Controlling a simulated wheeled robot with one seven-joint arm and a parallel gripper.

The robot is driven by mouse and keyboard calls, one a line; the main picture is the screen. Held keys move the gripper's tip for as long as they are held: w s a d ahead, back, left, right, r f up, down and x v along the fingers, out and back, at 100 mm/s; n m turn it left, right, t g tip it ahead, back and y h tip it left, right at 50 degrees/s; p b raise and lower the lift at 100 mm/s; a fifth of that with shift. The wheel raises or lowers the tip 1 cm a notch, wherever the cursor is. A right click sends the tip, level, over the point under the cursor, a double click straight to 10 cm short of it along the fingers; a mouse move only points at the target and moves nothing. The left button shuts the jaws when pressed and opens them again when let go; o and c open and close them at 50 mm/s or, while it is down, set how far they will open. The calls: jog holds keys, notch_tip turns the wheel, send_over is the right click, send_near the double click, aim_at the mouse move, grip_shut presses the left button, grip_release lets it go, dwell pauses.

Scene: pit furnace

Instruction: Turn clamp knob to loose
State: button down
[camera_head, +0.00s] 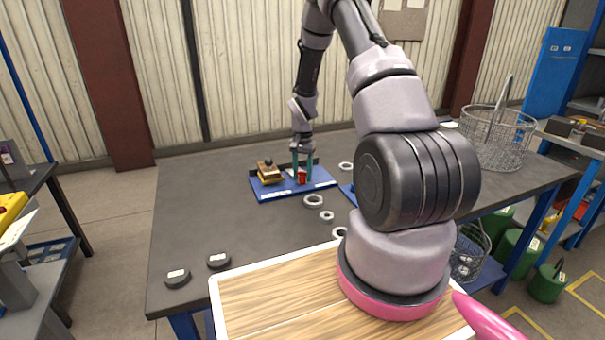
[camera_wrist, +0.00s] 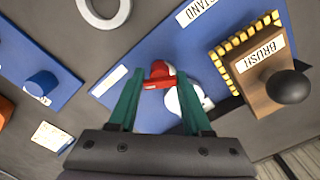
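A small red-and-white part (camera_wrist: 161,82) sits on a blue board marked STAND (camera_wrist: 120,108) in the wrist view. It may be the clamp knob, but I cannot read a label on it. My gripper (camera_wrist: 160,78) has its green fingers spread, one on each side of the red part, with no clear contact. In the head view my gripper (camera_head: 302,162) points down over the blue board (camera_head: 322,184), with the red part (camera_head: 302,178) just below. A blue round knob (camera_wrist: 41,83) stands on another blue plate (camera_wrist: 62,68) at the wrist view's left.
A wooden brush block (camera_wrist: 262,78) with a dark ball handle stands beside the fingers. A wire basket (camera_head: 497,138) stands at right.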

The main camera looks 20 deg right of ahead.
jog(key=shift+n, duration=0.3)
jog(key=n, duration=1.1)
jog(key=shift+n, duration=0.4)
jog(key=n, duration=1.1)
jog(key=shift+n, duration=0.4)
jog(key=c, duration=0.6)
grip_release()
